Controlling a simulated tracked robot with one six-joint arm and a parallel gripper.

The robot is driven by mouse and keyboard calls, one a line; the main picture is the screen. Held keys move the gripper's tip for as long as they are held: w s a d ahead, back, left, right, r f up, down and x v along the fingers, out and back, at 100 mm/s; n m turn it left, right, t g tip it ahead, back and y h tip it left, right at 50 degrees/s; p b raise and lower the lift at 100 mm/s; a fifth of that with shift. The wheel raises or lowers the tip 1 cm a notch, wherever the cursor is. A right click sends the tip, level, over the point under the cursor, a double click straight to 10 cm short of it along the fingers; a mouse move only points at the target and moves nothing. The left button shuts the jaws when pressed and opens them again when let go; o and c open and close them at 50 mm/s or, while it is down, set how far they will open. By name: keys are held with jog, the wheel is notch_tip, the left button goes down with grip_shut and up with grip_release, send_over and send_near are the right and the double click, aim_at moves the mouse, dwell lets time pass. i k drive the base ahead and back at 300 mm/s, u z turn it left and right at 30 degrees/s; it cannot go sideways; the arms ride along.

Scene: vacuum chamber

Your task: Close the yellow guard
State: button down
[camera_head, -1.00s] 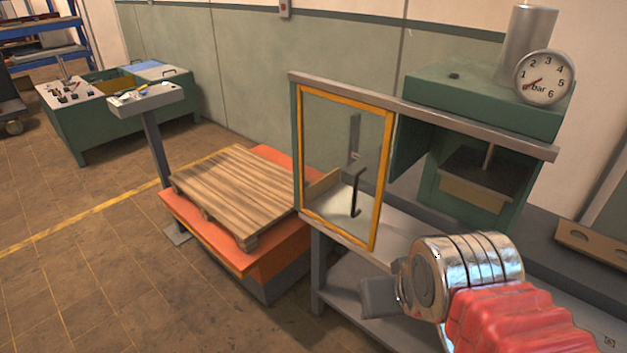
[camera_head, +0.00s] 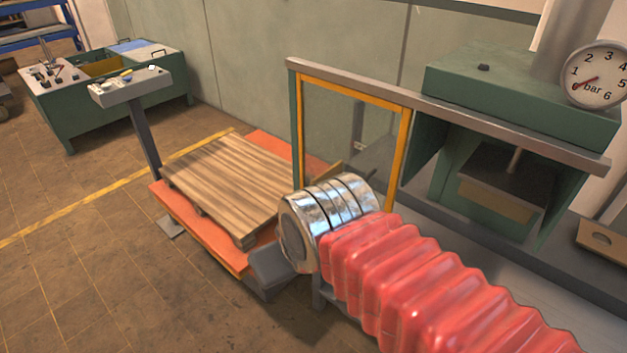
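The yellow guard (camera_head: 405,150) is a clear panel in a yellow frame. It stands upright under the left part of a grey rail (camera_head: 450,115). The press opening (camera_head: 490,190) to its right is uncovered. My arm's silver wrist and red sleeve cover the guard's lower part, and its dark handle is hidden. My gripper (camera_head: 268,268) shows only as a grey block left of the silver wrist, low and near the guard's lower left corner. Its fingers cannot be made out, and I cannot tell whether it touches anything.
A wooden pallet (camera_head: 225,185) lies on an orange lift table (camera_head: 205,240) just left of the guard. A control pedestal (camera_head: 140,120) and a green bench (camera_head: 60,115) stand farther left. A pressure gauge (camera_head: 597,75) is at upper right. The floor at lower left is clear.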

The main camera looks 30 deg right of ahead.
aim_at(406, 112)
jog(key=u, duration=0.4)
jog(key=i, duration=0.85)
jog(key=u, duration=0.4)
